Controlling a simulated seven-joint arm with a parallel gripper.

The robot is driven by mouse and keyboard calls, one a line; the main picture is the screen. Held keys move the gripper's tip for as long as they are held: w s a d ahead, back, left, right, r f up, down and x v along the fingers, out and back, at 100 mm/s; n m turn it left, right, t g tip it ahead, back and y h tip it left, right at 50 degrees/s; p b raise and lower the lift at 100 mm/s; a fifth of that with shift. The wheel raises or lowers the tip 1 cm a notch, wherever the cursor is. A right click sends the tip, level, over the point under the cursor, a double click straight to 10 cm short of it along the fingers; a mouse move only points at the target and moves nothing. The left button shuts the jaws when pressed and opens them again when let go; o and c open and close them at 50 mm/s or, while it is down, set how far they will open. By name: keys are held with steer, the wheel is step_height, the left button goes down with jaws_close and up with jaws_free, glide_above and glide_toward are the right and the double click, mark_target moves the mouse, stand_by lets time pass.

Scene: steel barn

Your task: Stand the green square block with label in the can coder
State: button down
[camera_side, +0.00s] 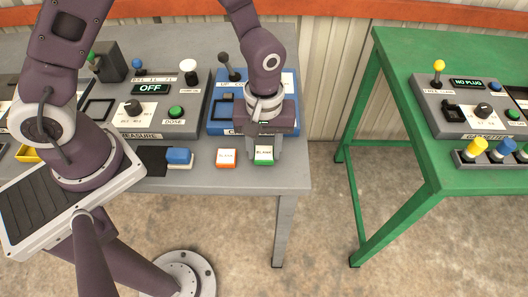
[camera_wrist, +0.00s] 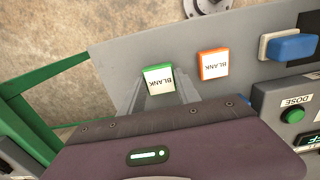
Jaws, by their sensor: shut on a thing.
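The green square block (camera_side: 264,160) has a white top label reading BLANK. It is between the fingertips of my gripper (camera_side: 264,152), near the front right corner of the grey table. My gripper points down and is shut on it. In the wrist view the block (camera_wrist: 158,79) shows at the ends of the fingers; I cannot tell whether it touches the table. A blue machine (camera_side: 218,116) with a black lever stands just behind my gripper, which covers part of it. Its lettering is partly hidden, so I cannot fully read whether it is the can coder.
An orange block (camera_side: 226,158) labelled BLANK lies just left of the green one. A blue block on a pale base (camera_side: 179,158) lies farther left. A grey DOSE panel (camera_side: 192,128) stands behind them. A green table (camera_side: 408,150) stands right, across a floor gap.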

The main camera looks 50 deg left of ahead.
mark_target(263, 148)
step_height(263, 148, up, 8)
steer(key=shift+w+f, duration=0.1)
steer(key=shift+w+a+r+m, duration=0.3)
steer(key=shift+a, duration=0.25)
steer(key=w+a+m, duration=0.1)
steer(key=a+m, duration=0.1)
steer(key=a, duration=0.2)
steer(key=w+a+m, duration=0.2)
steer(key=a+m, duration=0.1)
steer(key=a, duration=0.2)
steer(key=w+a+m, duration=0.1)
steer(key=a+m, duration=0.2)
steer(key=a, duration=0.2)
steer(key=shift+w+a+f, duration=0.15)
steer(key=shift+w+f, duration=0.15)
steer(key=s+r+n, duration=0.3)
steer(key=r+n, duration=0.2)
steer(key=n, duration=0.3)
steer(key=shift+n, duration=0.3)
steer(key=f, duration=0.8)
steer(key=shift+s+f, duration=0.25)
steer(key=shift+f, duration=0.35)
steer(key=shift+f, duration=0.1)
